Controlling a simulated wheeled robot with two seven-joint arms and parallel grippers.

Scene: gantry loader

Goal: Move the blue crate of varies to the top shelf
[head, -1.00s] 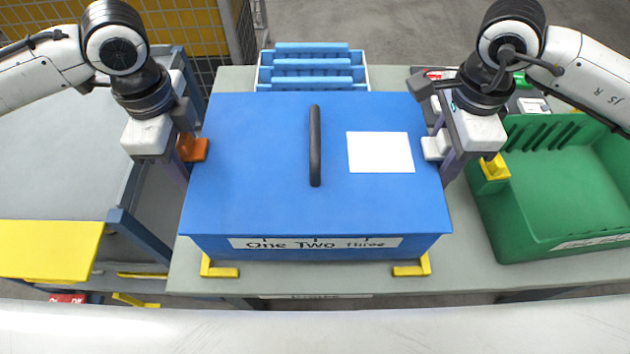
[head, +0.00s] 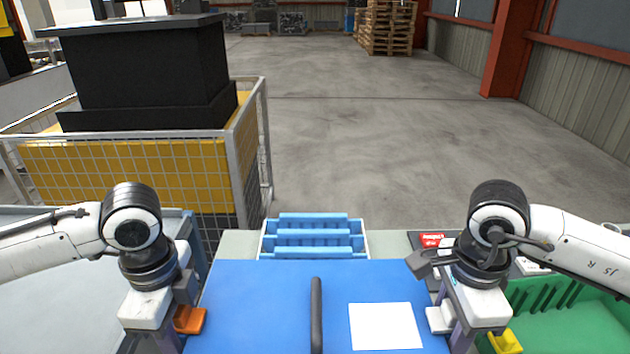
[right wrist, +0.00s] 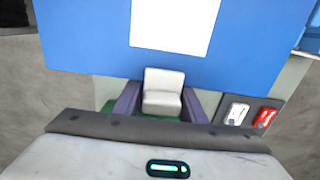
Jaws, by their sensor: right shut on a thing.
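The blue crate (head: 260,310) is a large closed blue box with a black bar handle (head: 316,315) and a white label (head: 386,326) on its lid. Its front is cut off in the head view. My right gripper (head: 452,330) is shut on the white side handle (head: 438,319), which sits between its purple fingers in the right wrist view (right wrist: 162,92). My left gripper (head: 176,330) is at the orange side handle (head: 189,319) on the left side. Its fingers are partly hidden, so its grip is unclear. No top shelf can be made out.
A light blue slatted tray (head: 314,238) stands behind the crate. A green bin (head: 570,315) is at right. A fenced yellow enclosure (head: 125,170) with a black block is at back left. Open floor (head: 400,140) lies beyond, with stacked pallets (head: 385,27) far off.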

